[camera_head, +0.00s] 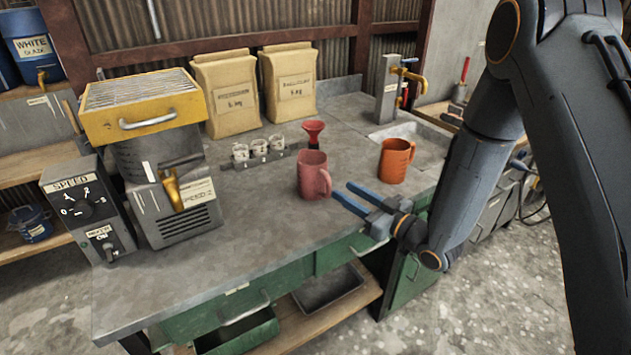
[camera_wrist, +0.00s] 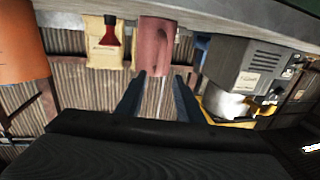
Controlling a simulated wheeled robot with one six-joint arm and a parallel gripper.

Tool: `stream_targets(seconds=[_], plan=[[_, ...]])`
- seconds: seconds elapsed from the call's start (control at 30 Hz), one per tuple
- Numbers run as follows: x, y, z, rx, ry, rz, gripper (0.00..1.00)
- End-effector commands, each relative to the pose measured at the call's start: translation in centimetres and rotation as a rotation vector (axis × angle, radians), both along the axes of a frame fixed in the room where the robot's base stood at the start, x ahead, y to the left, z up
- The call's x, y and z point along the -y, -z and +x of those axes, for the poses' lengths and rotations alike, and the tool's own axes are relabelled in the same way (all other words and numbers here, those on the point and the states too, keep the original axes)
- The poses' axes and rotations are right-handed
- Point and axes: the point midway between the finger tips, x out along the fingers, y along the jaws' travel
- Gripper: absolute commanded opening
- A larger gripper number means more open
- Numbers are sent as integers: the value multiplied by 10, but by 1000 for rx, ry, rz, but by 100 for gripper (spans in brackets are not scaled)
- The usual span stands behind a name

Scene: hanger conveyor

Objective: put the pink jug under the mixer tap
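The pink jug (camera_head: 311,176) stands upright on the grey bench, its handle on the right side towards my gripper. My gripper (camera_head: 343,191) is open and empty, its blue fingers just right of the jug and pointing at it. In the wrist view, which is upside down, the pink jug (camera_wrist: 156,48) is just beyond the gap between the fingertips (camera_wrist: 160,82). I cannot tell whether they touch. The grey mixer (camera_head: 170,180) with a yellow top stands on the left of the bench. Its yellow tap (camera_head: 173,190) is at the front.
An orange jug (camera_head: 395,160) stands right of the pink jug, near a sink tap (camera_head: 408,72). A red funnel (camera_head: 313,132) and a rack of small jars (camera_head: 257,150) are behind. Two paper bags (camera_head: 227,92) stand at the back. The bench between mixer and pink jug is clear.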

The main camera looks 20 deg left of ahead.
Motion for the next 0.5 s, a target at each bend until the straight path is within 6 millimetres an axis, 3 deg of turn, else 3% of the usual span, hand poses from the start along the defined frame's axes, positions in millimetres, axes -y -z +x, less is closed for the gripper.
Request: stream_targets(seconds=[0.5], plan=[[-51,8,27,3,-4,4,33]])
